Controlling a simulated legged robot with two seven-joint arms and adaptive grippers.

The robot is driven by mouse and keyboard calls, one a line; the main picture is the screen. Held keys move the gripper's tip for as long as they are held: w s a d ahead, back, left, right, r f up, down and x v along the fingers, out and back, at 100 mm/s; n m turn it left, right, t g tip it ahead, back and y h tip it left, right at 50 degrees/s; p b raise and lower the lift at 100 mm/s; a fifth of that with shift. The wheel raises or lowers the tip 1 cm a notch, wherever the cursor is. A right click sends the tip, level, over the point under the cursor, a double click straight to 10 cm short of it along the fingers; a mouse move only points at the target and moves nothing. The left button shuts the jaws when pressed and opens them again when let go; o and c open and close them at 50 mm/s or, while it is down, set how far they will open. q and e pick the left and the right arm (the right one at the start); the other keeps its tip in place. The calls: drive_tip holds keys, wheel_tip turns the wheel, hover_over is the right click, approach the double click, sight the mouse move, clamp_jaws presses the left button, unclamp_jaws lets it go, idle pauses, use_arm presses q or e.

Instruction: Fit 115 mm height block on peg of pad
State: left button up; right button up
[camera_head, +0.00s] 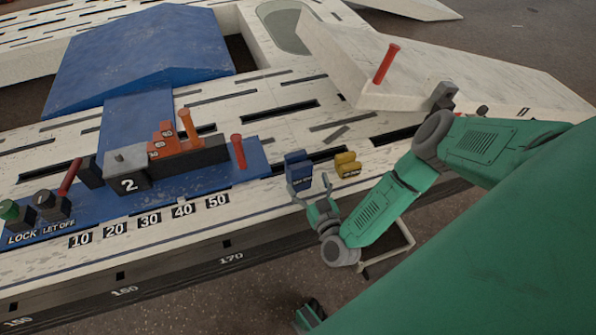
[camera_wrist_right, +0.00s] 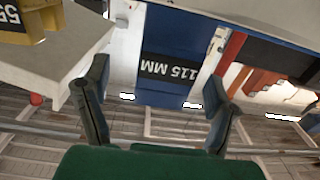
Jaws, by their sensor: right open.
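The blue height block (camera_head: 298,167) stands near the front edge of the bench. Its "115 MM" label shows in the right wrist view (camera_wrist_right: 172,66), where it sits ahead of and between the two fingers. My right gripper (camera_head: 322,205) is open and empty, just in front of the block and apart from it. In the wrist view the right gripper (camera_wrist_right: 160,85) has its fingers spread wide. Red pegs stand on the blue plate (camera_head: 239,151) and on the pale raised part (camera_head: 386,64). I cannot tell which is the pad's peg.
A yellow block (camera_head: 347,164) stands just right of the blue one. On the blue plate at left are an orange stepped block (camera_head: 165,138), an orange peg (camera_head: 188,130) and a grey block marked 2 (camera_head: 126,166). Slots cross the pale bench top.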

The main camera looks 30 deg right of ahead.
sight(303, 179)
drive_tip(key=x, duration=0.1)
drive_tip(key=b+x, duration=0.1)
drive_tip(key=x, duration=0.2)
drive_tip(key=shift+w+a+r+b, duration=0.2)
drive_tip(key=shift+w+a+b, duration=0.05)
drive_tip(key=shift+a+b, duration=0.1)
drive_tip(key=shift+w+d+r, duration=0.1)
drive_tip(key=shift+w, duration=0.4)
drive_tip(key=shift+r, duration=0.1)
drive_tip(key=c, duration=1.8)
